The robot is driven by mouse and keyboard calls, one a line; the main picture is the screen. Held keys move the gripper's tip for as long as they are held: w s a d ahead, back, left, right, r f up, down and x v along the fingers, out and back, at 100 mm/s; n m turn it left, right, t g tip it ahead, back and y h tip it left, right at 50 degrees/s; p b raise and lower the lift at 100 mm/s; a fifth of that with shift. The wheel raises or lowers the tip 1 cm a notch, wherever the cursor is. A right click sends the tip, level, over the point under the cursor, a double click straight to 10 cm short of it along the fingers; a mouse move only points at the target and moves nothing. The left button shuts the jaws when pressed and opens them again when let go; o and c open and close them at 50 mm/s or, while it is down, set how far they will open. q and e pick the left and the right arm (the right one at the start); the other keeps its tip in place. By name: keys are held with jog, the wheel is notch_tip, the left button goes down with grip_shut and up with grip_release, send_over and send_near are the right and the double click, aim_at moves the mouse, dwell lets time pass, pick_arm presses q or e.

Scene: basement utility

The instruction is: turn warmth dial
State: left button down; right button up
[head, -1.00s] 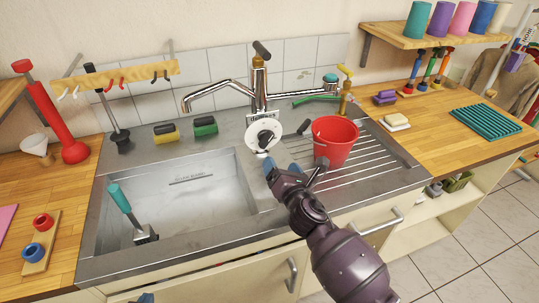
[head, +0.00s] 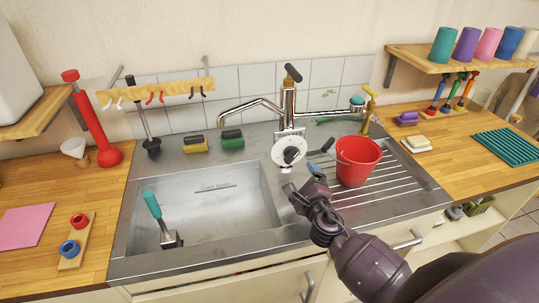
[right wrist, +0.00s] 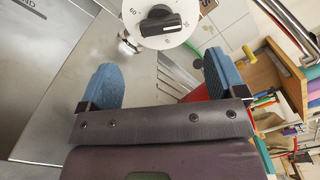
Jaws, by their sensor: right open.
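The warmth dial is a white round plate (head: 280,157) with a black knob (head: 291,155), standing at the back of the sink below the tap. In the right wrist view the dial (right wrist: 137,16) is at the top, with numbers on its rim, and its black bar-shaped knob (right wrist: 160,22) lies nearly level. My right gripper (head: 301,178) is in front of and just below the dial. In the right wrist view its blue fingers (right wrist: 163,78) are wide apart with nothing between them, short of the knob. My left gripper is not in view.
A red bucket (head: 358,163) stands on the drainboard, close to the right of my right gripper. The chrome tap (head: 288,100) rises behind the dial. The sink basin (head: 215,205) to the left holds a teal-handled brush (head: 154,208). Sponges (head: 232,140) sit behind the basin.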

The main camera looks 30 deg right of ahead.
aim_at(292, 158)
jog(key=x, duration=1)
jog(key=shift+w, duration=0.35)
jog(key=c, duration=0.9)
